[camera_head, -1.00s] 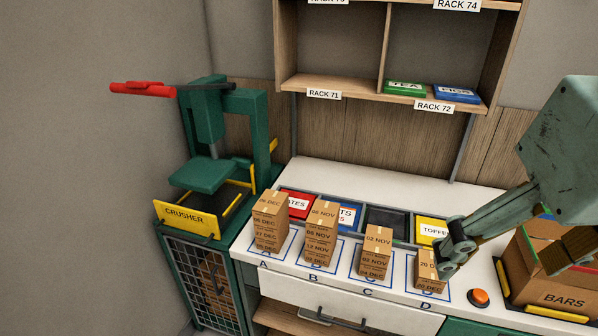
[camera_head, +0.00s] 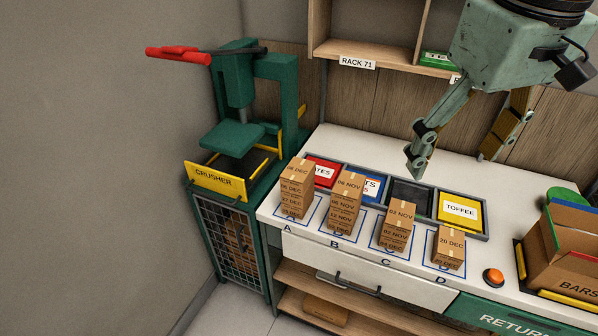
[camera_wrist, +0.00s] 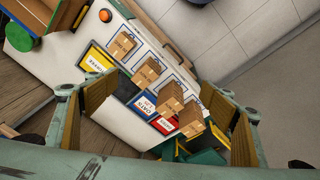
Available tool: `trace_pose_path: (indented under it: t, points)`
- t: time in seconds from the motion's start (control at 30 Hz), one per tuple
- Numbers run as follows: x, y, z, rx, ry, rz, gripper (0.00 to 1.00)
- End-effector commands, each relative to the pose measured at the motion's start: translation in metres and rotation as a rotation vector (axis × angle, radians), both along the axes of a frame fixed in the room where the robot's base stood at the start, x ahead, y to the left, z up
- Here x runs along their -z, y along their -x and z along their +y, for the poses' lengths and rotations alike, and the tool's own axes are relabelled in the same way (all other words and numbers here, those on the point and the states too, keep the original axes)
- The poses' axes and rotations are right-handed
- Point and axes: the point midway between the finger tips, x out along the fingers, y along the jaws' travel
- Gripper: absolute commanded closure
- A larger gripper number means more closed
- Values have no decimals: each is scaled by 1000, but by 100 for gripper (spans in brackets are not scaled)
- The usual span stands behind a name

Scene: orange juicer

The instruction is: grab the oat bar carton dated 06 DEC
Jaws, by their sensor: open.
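Brown oat bar cartons stand in stacks on marked squares A to D on the white bench. Stack A (camera_head: 294,195) carries labels that seem to read 06 DEC near its top, though the print is small. Stack B (camera_head: 343,208) shows NOV dates. Stack C (camera_head: 395,228) reads 02 NOV at its top. Stack D (camera_head: 449,245) reads 20 DEC. My gripper (camera_head: 458,158) is open and empty, raised over the back of the bench, right of stack A. In the wrist view my gripper (camera_wrist: 157,122) has its fingers wide apart, with the stacks beyond.
Behind the stacks lies a row of bins, including a yellow TOFFEE bin (camera_head: 459,209). The green crusher (camera_head: 235,135) stands left with a red-handled lever. An orange button (camera_head: 493,277) and the BARS box (camera_head: 570,255) are at right. A rack shelf (camera_head: 385,62) hangs above.

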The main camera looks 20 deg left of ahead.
Motion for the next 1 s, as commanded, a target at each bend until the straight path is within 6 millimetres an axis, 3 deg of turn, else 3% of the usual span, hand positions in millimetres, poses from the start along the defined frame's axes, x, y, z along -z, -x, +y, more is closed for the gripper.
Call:
trace_pose_path:
  t: [0.47, 1.0]
  points:
    - [10, -68, 54, -193, 34, 50, 24]
    - [40, -136, 133, -424, 63, 96, 24]
